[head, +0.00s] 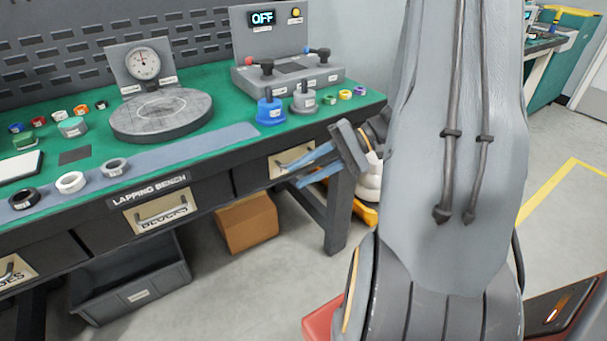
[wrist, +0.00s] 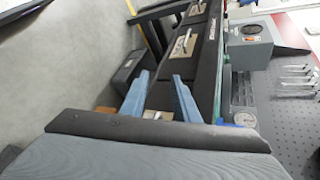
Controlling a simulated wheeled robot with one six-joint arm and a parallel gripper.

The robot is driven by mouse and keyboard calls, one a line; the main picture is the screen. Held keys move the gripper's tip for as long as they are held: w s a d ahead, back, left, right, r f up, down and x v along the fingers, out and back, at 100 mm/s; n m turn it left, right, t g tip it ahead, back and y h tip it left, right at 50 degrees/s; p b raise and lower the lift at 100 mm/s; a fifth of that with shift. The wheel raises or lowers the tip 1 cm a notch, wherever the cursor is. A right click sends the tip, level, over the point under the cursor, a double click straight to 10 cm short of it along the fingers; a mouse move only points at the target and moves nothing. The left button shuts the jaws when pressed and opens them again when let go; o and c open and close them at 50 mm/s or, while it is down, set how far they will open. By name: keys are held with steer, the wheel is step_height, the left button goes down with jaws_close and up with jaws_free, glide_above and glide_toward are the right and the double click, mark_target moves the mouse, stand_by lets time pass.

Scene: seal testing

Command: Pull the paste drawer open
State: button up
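The right-hand drawer (head: 291,154) of the lapping bench has a cream front plate with a bar handle. It looks closed, flush with the bench front, and its label is covered by my gripper. My gripper (head: 293,174) is open, with its two blue fingers pointing left in front of this drawer, near the handle. I cannot tell whether a finger touches the handle. In the wrist view my gripper (wrist: 160,75) shows a wide gap between the fingers. The middle drawer (head: 162,212), labelled BLOCKS, and the left drawer (head: 14,271) also look closed.
The green bench top holds a round lapping plate (head: 161,114), a dial gauge (head: 142,62), a blue weight (head: 271,110) and several rings. Below are a cardboard box (head: 247,222) and a grey bin (head: 132,290). The bench leg (head: 338,212) stands close beneath my gripper.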

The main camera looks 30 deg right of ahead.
steer(key=w+d+f+m+t+b, duration=0.1)
steer(key=w+d+f+t+b, duration=0.15)
steer(key=d, duration=0.35)
steer(key=w+d+f+m+t+b, duration=0.1)
steer(key=d+t, duration=0.3)
steer(key=d, duration=0.2)
steer(key=x, duration=0.8)
steer(key=shift+r, duration=0.1)
steer(key=shift+c, duration=0.4)
jaws_close()
